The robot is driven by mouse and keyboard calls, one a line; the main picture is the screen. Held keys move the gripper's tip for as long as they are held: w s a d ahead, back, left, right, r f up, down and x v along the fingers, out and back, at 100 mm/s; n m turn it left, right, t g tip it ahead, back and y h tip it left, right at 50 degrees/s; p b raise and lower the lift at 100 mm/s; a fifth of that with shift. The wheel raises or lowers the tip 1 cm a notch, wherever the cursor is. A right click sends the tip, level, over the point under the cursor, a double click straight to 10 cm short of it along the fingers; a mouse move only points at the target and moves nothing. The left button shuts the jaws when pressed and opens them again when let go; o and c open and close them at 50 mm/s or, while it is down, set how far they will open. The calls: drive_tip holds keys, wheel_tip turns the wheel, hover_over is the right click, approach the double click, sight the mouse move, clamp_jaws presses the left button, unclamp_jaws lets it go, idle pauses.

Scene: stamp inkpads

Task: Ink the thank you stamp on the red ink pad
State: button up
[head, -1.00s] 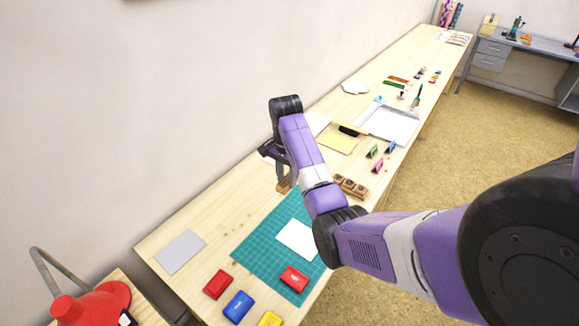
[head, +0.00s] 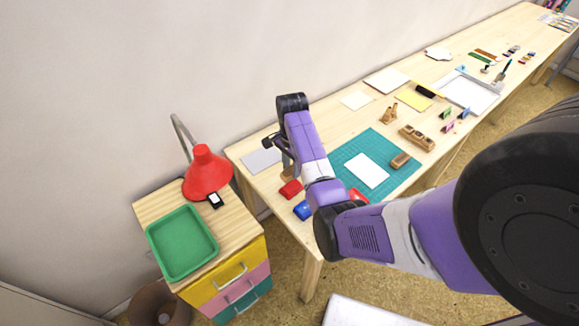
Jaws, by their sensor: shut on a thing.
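My gripper (head: 284,158) is at the left of the table, partly behind my own wrist. It is shut on a small wooden stamp (head: 288,171), mostly hidden; its wording cannot be read. Just below it in the picture lies a red ink pad (head: 290,189), in front of the grey sheet. Whether the stamp touches the pad cannot be told. A second red case (head: 357,196) shows partly at the cutting mat's near edge, behind my arm.
A blue pad (head: 303,210) lies near the table's front edge. The green mat (head: 375,146) holds white paper (head: 366,170) and a wooden block (head: 400,160). Behind it stand a wooden holder (head: 416,137) and another wooden piece (head: 389,113). A red lamp (head: 205,172) stands left.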

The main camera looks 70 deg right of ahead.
drive_tip(key=shift+f, duration=0.95)
drive_tip(key=b, duration=0.3)
hover_over(292, 187)
drive_tip(key=shift+w+f, duration=0.1)
drive_tip(key=shift+f, duration=1.95)
drive_tip(key=shift+f, duration=0.6)
drive_tip(key=shift+r+p, duration=0.75)
drive_tip(key=shift+p, duration=0.1)
drive_tip(key=shift+r+p, duration=0.8)
drive_tip(key=shift+r, duration=1.9)
